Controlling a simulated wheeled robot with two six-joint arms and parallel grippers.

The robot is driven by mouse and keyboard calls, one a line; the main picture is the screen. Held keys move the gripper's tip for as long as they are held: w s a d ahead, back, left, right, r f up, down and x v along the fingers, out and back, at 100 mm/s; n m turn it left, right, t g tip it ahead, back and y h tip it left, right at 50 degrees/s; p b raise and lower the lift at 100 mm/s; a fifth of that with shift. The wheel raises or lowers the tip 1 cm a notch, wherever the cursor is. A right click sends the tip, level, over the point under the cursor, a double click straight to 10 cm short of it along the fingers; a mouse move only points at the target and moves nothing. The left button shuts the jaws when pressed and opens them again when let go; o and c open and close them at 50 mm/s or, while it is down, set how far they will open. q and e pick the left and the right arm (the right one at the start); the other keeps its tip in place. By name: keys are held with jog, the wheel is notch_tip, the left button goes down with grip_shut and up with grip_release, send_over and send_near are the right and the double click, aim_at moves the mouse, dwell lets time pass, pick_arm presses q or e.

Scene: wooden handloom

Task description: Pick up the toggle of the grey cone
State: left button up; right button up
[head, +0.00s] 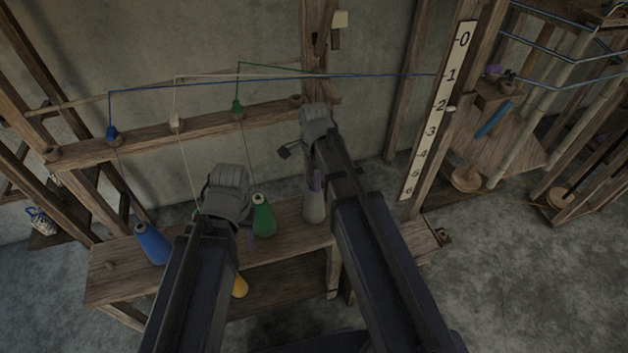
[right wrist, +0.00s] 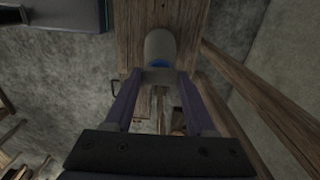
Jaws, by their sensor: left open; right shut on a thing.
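The grey cone (head: 314,208) stands on the wooden bench's right part. My right gripper (head: 316,182) is directly above it, pointing down, fingers at the cone's top. In the right wrist view, the fingertips (right wrist: 160,78) close on a small thing in front of the grey cone (right wrist: 160,45), taken as its toggle. The fingers mostly hide it; a blue patch shows at the cone's near end. I cannot tell whether it is clear of the cone. My left gripper (head: 249,238) is open and empty-looking, beside the green cone (head: 263,216); its fingers are partly hidden.
A numbered scale (head: 437,115) stands to the right.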

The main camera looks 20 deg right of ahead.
jog(key=shift+r, duration=0.1)
pick_arm(q)
notch_tip(320, 180, up, 10)
jog(key=p, duration=1)
pick_arm(e)
notch_tip(320, 180, up, 10)
pick_arm(q)
jog(key=shift+r, duration=0.1)
